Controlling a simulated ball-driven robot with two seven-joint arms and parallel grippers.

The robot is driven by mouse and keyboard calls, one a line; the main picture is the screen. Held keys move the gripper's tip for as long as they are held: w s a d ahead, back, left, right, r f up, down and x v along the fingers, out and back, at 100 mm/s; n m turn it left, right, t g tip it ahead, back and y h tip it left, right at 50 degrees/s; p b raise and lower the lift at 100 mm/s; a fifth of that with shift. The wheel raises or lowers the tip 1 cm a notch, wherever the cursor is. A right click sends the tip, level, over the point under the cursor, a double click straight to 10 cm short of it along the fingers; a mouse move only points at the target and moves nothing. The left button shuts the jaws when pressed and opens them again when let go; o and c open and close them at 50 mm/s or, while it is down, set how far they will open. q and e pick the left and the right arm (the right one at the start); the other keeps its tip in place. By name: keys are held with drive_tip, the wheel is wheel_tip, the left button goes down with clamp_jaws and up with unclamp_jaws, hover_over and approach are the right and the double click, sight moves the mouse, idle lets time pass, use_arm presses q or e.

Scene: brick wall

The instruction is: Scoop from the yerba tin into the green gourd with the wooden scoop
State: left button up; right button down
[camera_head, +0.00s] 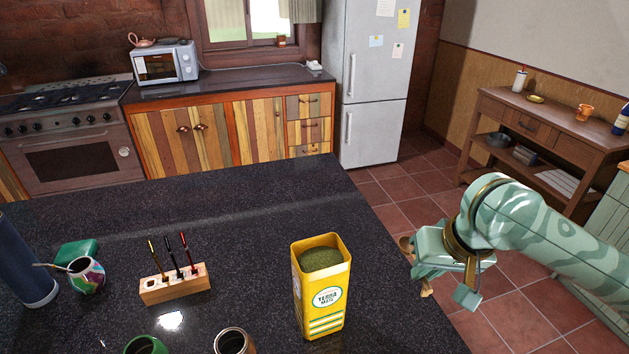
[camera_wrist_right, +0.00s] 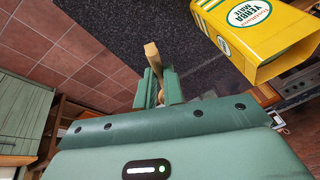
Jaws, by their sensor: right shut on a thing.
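The yellow yerba tin (camera_head: 321,308) stands upright and open on the dark counter, with green yerba inside; the wrist view shows it tilted at the upper right (camera_wrist_right: 258,32). The green gourd (camera_head: 145,346) is at the bottom edge of the head view, mostly cut off. My right gripper (camera_head: 425,262) is right of the tin, past the counter's right edge. It is shut on the wooden scoop (camera_wrist_right: 152,54), whose light wood shows between the fingers in the wrist view. The scoop's bowl is largely hidden behind the gripper. My left gripper is not in view.
A wooden rack (camera_head: 175,285) with several bombillas stands left of the tin. A brown-rimmed cup (camera_head: 233,341) is at the front edge. A patterned gourd (camera_head: 87,276), green box (camera_head: 75,251) and blue bottle (camera_head: 25,265) are at left. The counter (camera_head: 260,215) behind the tin is clear.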

drive_tip(key=s+a+r+m+g+p, duration=0.1)
drive_tip(key=a+r+g+p, duration=0.2)
drive_tip(key=a+r+p, duration=0.5)
drive_tip(key=s+a+r+m+g+p, duration=0.1)
drive_tip(key=a+r+p, duration=0.7)
drive_tip(key=p, duration=0.8)
drive_tip(key=a+m+g, duration=0.1)
drive_tip(key=a+g, duration=0.1)
drive_tip(key=a, duration=0.1)
drive_tip(key=shift+s+m+p, duration=0.3)
drive_tip(key=shift+s, duration=0.1)
drive_tip(key=shift+r, duration=0.1)
drive_tip(key=shift+w, duration=0.1)
